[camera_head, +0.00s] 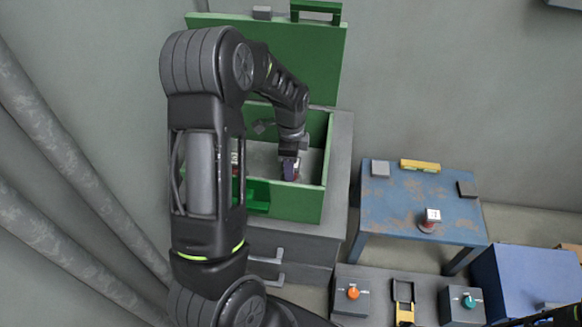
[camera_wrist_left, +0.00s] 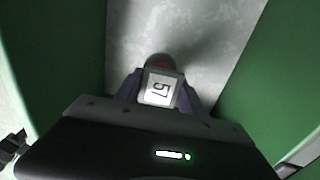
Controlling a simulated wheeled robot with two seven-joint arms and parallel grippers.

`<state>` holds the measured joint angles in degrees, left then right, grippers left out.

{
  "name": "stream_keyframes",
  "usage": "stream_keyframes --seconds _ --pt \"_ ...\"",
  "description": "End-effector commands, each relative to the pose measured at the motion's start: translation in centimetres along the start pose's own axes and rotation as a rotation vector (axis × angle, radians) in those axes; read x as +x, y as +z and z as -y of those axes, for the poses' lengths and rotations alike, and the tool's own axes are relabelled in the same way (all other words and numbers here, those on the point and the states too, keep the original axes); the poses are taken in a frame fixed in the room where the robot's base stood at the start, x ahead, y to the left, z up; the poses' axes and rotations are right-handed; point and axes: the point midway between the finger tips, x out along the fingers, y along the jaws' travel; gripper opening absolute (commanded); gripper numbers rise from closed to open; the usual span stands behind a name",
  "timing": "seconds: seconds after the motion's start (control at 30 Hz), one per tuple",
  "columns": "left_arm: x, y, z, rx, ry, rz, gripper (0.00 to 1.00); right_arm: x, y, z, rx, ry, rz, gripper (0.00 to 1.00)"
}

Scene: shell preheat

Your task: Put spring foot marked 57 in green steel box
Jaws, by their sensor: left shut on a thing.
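The green steel box (camera_head: 288,203) stands open on a grey cabinet, with its lid (camera_head: 300,60) raised behind it. My left arm reaches over it, and my left gripper (camera_head: 289,168) is inside the box opening. In the left wrist view my left gripper (camera_wrist_left: 160,98) is shut on the spring foot marked 57 (camera_wrist_left: 160,88), whose white label faces the camera. Green walls rise on both sides and the grey box floor shows beyond. I cannot tell whether the foot touches the floor. My right gripper is not in view.
A worn blue table (camera_head: 385,205) to the right bears another white-topped part (camera_head: 431,217), a yellow level (camera_head: 420,165) and small grey blocks. Control boxes with an orange knob (camera_head: 353,293) and a teal knob (camera_head: 468,301) stand in front. Thick pipes (camera_head: 60,140) run along the left.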

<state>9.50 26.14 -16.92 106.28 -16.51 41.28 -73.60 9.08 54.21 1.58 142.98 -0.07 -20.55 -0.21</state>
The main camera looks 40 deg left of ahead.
Motion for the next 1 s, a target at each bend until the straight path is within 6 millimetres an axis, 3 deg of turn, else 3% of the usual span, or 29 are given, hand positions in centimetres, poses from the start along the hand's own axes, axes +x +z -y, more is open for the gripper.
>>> stream_keyframes --seconds 0.1,0.47,0.5,0.77,1.0 --pt "1.15 0.01 0.01 0.001 0.000 0.000 0.00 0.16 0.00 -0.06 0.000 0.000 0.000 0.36" --pt "1.51 -0.02 0.04 0.000 -0.001 -0.001 0.00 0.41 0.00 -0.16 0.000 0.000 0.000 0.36" --pt "1.49 -0.02 0.01 0.000 -0.001 0.000 0.49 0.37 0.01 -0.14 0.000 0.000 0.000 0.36" --pt "1.43 -0.02 0.00 0.000 -0.001 0.000 0.69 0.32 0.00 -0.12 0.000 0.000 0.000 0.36" --pt "1.35 -0.02 0.01 0.000 -0.001 0.000 0.69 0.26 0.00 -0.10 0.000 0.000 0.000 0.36"
